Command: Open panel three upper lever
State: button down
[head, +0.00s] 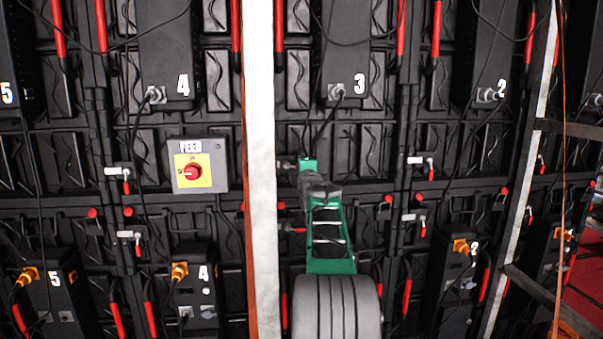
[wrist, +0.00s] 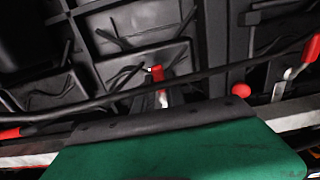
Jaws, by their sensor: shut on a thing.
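The panel marked 3 (head: 355,40) hangs at the upper middle of the head view. My green gripper (head: 308,164) reaches up below it, just right of the white post. A small metal latch piece (head: 285,164) shows left of the gripper's tip. The gripper is shut on the upper lever there, whose handle it mostly hides. In the wrist view my green gripper part with a dark edge (wrist: 175,135) fills the bottom. A red handle (wrist: 157,75) on a metal bracket shows just beyond that edge. The exact contact is hidden.
A white post (head: 259,150) stands close left of my arm. A grey FEED box (head: 215,165) with a red knob is left of it. Similar red-handled levers (head: 420,161) sit at other panels. Loose black cables (head: 322,125) hang around my gripper.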

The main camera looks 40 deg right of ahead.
jog(key=shift+r, duration=0.15)
jog(key=c, duration=1.4)
grip_release()
jog(key=b+v, duration=0.1)
jog(key=v, duration=0.6)
jog(key=shift+s+a, duration=0.25)
jog(key=shift+s, duration=0.05)
